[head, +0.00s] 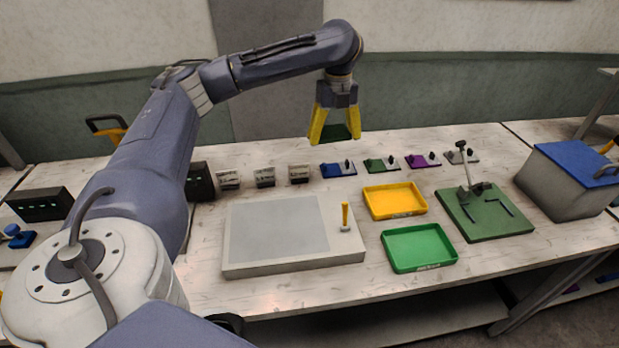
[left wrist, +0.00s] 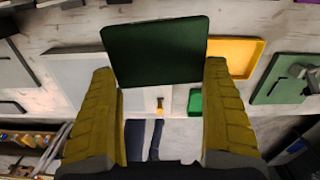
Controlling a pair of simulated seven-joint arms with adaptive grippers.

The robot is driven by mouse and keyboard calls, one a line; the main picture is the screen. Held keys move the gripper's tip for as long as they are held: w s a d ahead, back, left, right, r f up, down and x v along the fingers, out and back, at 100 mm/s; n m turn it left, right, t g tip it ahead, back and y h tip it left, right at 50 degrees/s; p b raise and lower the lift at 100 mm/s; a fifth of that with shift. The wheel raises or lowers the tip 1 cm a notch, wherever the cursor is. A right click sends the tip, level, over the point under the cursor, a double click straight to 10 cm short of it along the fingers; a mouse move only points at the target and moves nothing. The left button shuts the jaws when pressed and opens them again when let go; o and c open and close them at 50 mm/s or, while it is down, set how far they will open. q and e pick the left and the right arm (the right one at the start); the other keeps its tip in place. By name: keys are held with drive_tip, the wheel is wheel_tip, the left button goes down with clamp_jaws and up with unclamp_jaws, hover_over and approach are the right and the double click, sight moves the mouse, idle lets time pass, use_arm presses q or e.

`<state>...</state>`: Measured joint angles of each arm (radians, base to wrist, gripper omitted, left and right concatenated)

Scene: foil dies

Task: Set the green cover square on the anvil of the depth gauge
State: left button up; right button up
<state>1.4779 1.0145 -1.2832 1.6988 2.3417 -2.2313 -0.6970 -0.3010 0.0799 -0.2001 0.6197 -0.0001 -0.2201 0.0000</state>
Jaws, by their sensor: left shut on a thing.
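My left gripper (head: 336,137) has yellow fingers and is shut on the dark green cover (head: 336,132), held well above the back of the table. In the left wrist view the green cover (left wrist: 155,52) shows as a flat plate at the tips of the yellow fingers (left wrist: 160,85). The depth gauge (head: 485,212) stands at the right of the table, a green base with a grey post and arm. It shows partly at the right edge of the left wrist view (left wrist: 275,84). Its anvil is too small to make out. My right gripper is not in view.
A yellow tray (head: 412,211) and a green tray (head: 440,266) lie left of the gauge. A grey plate (head: 240,260) with a yellow-handled tool (head: 345,215) lies in the middle. Several small coloured blocks line the back. A blue-lidded box (head: 560,190) stands right of the gauge.

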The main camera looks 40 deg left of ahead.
sight(333, 188)
use_arm(q)
drive_tip(key=shift+w+d+m, duration=0.1)
drive_tip(key=shift+w+m, duration=0.2)
drive_tip(key=shift+m, duration=0.2)
drive_tip(key=shift+f, duration=0.4)
wheel_tip(333, 188, down, 19)
drive_tip(key=shift+w, duration=0.1)
drive_tip(key=o, duration=1.1)
drive_tip(key=shift+f, duration=0.1)
drive_tip(key=shift+o, duration=0.2)
wheel_tip(333, 188, up, 12)
